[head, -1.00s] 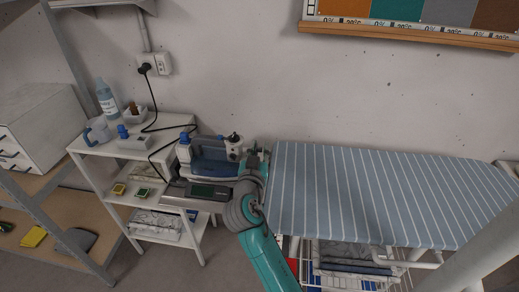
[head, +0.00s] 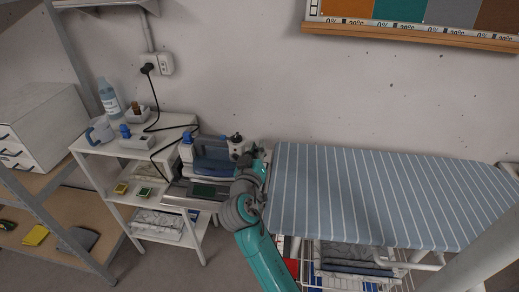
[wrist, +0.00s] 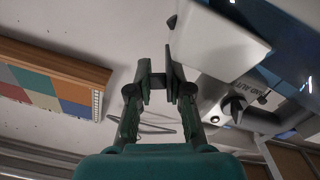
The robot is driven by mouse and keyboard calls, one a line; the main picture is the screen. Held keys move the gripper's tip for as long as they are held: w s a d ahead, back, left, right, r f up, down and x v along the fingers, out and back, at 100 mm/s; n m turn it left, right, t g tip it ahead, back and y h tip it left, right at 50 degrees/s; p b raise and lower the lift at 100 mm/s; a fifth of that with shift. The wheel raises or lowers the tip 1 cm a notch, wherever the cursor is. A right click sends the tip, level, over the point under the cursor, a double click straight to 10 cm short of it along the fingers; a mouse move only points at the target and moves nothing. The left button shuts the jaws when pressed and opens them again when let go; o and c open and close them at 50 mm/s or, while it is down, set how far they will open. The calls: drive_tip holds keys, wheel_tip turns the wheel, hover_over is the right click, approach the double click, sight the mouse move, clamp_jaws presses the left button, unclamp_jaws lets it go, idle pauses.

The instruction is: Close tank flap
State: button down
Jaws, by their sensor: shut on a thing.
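The steam iron (head: 210,160), blue and white with a water tank, sits on its grey base (head: 188,195) at the right end of the small white shelf unit. My gripper (head: 258,165) is at the right end of the iron, beside the ironing board's left edge. In the wrist view my gripper (wrist: 160,78) is closed on a small dark part between its fingertips. I cannot tell clearly whether this is the tank flap. A white part of the iron (wrist: 225,45) lies right beside the right finger, with a dark knob (wrist: 234,107) below it.
The striped ironing board (head: 370,195) stands close on the right. A bottle (head: 108,97), a jug (head: 99,130) and small items stand on the shelf unit (head: 165,135). A black cord (head: 153,110) runs from the wall socket (head: 160,65) to the iron.

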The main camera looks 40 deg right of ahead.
drive_tip(key=n, duration=0.3)
drive_tip(key=w+n, duration=0.1)
drive_tip(key=n, duration=0.1)
drive_tip(key=shift+w+a+f+n, duration=0.1)
drive_tip(key=shift+a+f+n, duration=0.1)
drive_tip(key=shift+a+n, duration=0.15)
drive_tip(key=shift+a, duration=0.1)
idle(0.3)
drive_tip(key=c, duration=1.1)
unclamp_jaws()
drive_tip(key=shift+c, duration=0.2)
drive_tip(key=shift+f, duration=0.1)
